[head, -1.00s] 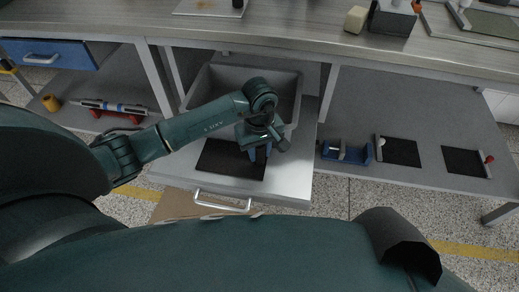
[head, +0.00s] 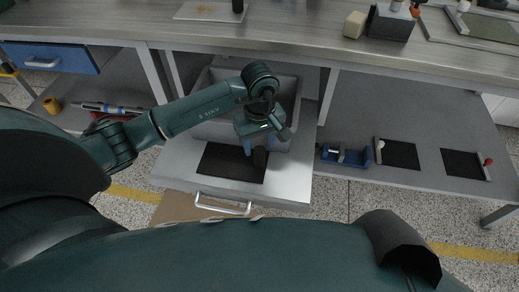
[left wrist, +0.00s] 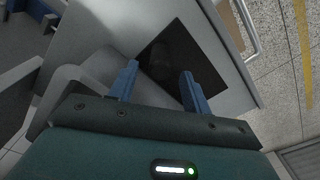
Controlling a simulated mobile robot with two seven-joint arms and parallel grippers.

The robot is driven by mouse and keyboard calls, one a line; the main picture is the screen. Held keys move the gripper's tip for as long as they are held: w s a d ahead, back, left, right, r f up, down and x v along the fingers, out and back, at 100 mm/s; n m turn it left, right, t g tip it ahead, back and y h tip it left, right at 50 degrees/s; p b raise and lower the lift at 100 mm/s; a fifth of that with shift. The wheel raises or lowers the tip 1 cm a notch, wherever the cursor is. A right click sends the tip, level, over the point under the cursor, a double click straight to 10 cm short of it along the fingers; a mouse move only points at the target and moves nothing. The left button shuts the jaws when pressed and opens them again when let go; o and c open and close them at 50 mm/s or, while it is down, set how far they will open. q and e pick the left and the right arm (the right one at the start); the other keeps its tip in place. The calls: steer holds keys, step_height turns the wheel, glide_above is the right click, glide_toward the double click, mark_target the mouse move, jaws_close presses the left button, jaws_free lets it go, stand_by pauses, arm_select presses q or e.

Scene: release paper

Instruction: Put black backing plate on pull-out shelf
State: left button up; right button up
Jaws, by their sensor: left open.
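The black backing plate (head: 230,164) lies flat on the grey pull-out shelf (head: 292,178), which is drawn out below the bench. It also shows in the left wrist view (left wrist: 182,62), lying on the shelf (left wrist: 222,55). My left gripper (head: 254,152) is over the right part of the plate, with its fingers pointing down. In the left wrist view, its two blue fingers (left wrist: 161,84) are spread, with nothing between them. The fingers appear apart from the plate. My right gripper is not in view.
A grey bin (head: 290,92) stands on the shelf behind the arm. The shelf has a metal handle (head: 222,208) in front. On the lower shelf at right are a blue holder (head: 345,155) and two dark plates (head: 402,154), (head: 462,163). The benchtop (head: 290,38) overhangs behind.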

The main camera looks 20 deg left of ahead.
arm_select(q)
step_height(320, 180, up, 7)
steer(key=shift+f+p, duration=0.1)
steer(key=shift+p, duration=0.2)
steer(key=s+d+n+g+h, duration=0.35)
steer(key=s+d+h, duration=0.75)
steer(key=d, duration=0.6)
steer(key=s+d+r+n+t+h, duration=0.25)
steer(key=r+n+h, duration=0.25)
steer(key=r+n, duration=0.25)
steer(key=s+d+r+n+t+h, duration=0.1)
steer(key=r+n+t+h, duration=0.3)
steer(key=r+n+h, duration=0.3)
steer(key=w+a+f+n+t+y, duration=0.2)
steer(key=a+n+t+y, duration=0.5)
steer(key=n, duration=0.8)
steer(key=w+a+f+n+t+y, duration=0.3)
steer(key=n+t+y, duration=0.45)
steer(key=n, duration=0.75)
steer(key=s+a+f+n+g+y, duration=0.3)
steer(key=s+a+f+n+y, duration=0.1)
steer(key=f+n, duration=0.5)
steer(key=s+a+n, duration=0.1)
steer(key=n, duration=0.1)
steer(key=shift+s+a+f+n+g, duration=0.2)
steer(key=shift+s+a+n+g, duration=0.05)
steer(key=shift+n+g, duration=0.15)
